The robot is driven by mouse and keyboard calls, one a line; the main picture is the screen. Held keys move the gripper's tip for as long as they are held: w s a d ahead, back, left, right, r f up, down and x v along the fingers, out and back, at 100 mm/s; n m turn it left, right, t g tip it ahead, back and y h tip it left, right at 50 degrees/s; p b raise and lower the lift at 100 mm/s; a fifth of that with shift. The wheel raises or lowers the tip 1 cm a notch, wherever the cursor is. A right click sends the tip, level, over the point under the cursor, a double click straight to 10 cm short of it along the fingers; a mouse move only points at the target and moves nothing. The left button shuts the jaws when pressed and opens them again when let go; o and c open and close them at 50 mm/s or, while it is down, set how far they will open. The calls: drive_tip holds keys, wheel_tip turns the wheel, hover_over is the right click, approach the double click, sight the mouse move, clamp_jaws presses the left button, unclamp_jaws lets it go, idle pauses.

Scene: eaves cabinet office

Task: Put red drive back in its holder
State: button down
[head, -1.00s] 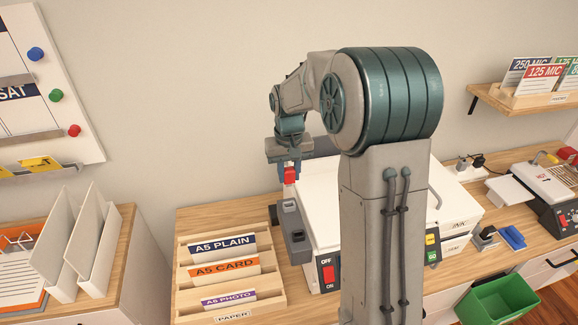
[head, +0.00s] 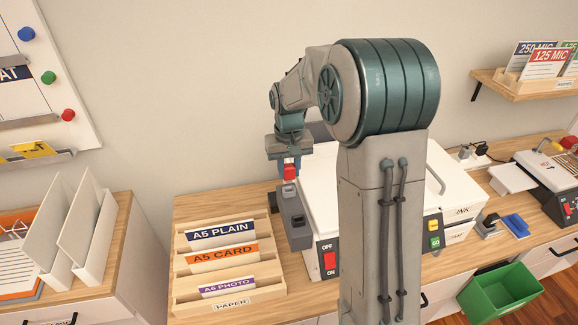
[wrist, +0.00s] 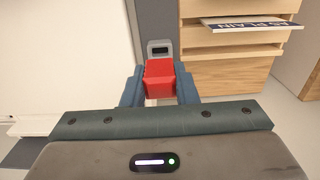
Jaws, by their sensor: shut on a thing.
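My gripper (head: 288,168) is shut on the red drive (head: 290,173), a small red block. In the wrist view the drive (wrist: 159,73) sits between the two blue fingers of my gripper (wrist: 160,90). The dark grey holder (head: 297,228) is fixed along the left side of the white printer and has slot openings on its top. The drive is above the holder's far end, apart from it as far as I can tell. In the wrist view a slotted grey block of the holder (wrist: 160,48) shows just beyond the drive. The drive's lower end is hidden.
A wooden paper rack (head: 228,297) with A5 cards stands left of the holder. The white printer (head: 323,215) is close on the right, with a red power switch (head: 330,262) at its front. White upright files (head: 90,225) stand farther left. A green bin (head: 500,290) is at lower right.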

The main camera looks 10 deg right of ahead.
sight(289, 180)
drive_tip(key=shift+f, duration=0.75)
drive_tip(key=shift+f+b, duration=1.3)
idle(1.0)
drive_tip(key=c, duration=1.1)
unclamp_jaws()
drive_tip(key=shift+o, duration=0.2)
wheel_tip(289, 180, up, 13)
drive_tip(key=shift+r+b, duration=0.15)
drive_tip(key=shift+b, duration=0.55)
drive_tip(key=shift+r, duration=0.25)
